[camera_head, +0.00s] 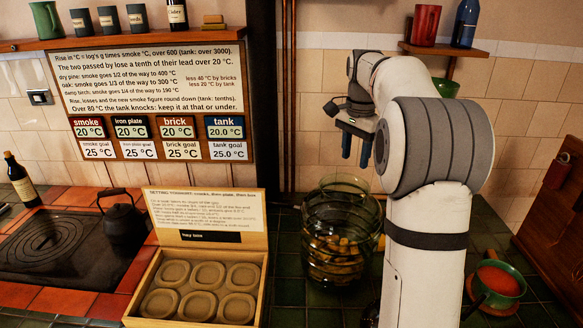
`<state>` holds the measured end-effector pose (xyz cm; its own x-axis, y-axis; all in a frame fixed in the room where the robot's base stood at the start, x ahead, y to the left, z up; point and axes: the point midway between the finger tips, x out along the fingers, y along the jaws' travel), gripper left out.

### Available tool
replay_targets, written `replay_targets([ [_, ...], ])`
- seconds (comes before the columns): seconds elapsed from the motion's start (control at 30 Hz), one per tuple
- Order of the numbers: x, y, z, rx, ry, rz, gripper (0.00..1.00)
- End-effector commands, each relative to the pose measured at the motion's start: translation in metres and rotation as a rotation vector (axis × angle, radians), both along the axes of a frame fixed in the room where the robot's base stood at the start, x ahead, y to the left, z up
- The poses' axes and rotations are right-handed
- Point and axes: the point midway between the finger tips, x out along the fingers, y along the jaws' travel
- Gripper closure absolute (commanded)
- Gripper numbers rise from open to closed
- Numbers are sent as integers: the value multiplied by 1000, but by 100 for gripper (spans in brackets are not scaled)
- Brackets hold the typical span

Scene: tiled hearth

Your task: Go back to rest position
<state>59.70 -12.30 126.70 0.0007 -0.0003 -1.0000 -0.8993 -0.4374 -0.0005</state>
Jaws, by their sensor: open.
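My gripper (356,150) is in the head view at upper right of centre. Its two blue fingers point down and stand apart, with nothing between them. It hangs in the air above a large glass jar (340,235) that holds several brownish pieces. My white and grey arm rises from the bottom of the view and bends over to the gripper, covering part of the wall and counter behind it.
A wooden box (136,306) with several round-cornered moulds stands left of the jar. A black kettle (122,222) sits by the dark hotplate (45,242). A green pan (499,285) with red contents is at right. A shelf (437,49) holds a red mug and blue bottle.

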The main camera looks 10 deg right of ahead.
Motion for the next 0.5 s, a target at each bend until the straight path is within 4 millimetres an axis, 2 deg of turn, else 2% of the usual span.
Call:
replay_targets([
  [0.17,-28,20,6,-8,-31,114,55],
  [0.33,-87,53,5,-32,-91,343,55],
  [0.5,-152,82,-12,-65,-150,584,55],
])
